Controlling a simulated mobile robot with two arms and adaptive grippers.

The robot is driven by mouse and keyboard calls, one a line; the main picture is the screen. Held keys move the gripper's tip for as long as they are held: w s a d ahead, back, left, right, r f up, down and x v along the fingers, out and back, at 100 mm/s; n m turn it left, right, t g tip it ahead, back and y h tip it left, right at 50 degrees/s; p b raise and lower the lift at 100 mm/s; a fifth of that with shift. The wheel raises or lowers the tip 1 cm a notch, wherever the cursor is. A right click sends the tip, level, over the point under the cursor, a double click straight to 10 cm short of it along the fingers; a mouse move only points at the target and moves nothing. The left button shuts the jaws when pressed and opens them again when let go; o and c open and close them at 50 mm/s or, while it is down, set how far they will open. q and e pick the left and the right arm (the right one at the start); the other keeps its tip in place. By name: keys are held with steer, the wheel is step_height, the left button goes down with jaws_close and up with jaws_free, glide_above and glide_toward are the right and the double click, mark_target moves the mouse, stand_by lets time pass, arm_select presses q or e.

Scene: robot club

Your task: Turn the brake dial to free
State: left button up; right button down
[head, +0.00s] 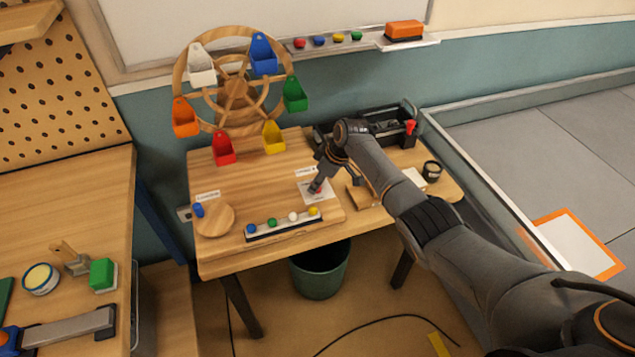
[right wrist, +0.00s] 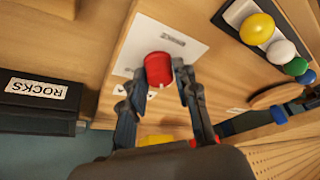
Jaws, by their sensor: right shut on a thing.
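The brake dial is a red knob (right wrist: 158,68) on a white plate (right wrist: 196,48) in the right wrist view. A small dark label lies on the plate beside it, too blurred to read, and part of a mark shows below the knob. In the head view the plate (head: 307,189) lies on the wooden base at the table's middle, and my fingers mostly hide the knob. My right gripper (head: 317,187) is shut on the knob, with one finger on each side of it in the right wrist view (right wrist: 157,76). My left gripper is in neither view.
A wooden wheel (head: 237,88) with coloured buckets stands at the back left. A strip of coloured balls (head: 283,225) and a round wooden disc (head: 215,219) lie left of the plate. A black box (right wrist: 40,98) marked ROCKS and a dark cup (head: 431,171) are nearby.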

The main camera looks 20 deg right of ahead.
steer(key=c, duration=1)
jaws_free()
steer(key=shift+s+d+r, duration=0.1)
steer(key=shift+d+r, duration=0.15)
steer(key=shift+r, duration=0.3)
steer(key=v, duration=1)
steer(key=shift+s+r, duration=0.15)
steer(key=shift+r, duration=0.15)
steer(key=shift+d, duration=0.15)
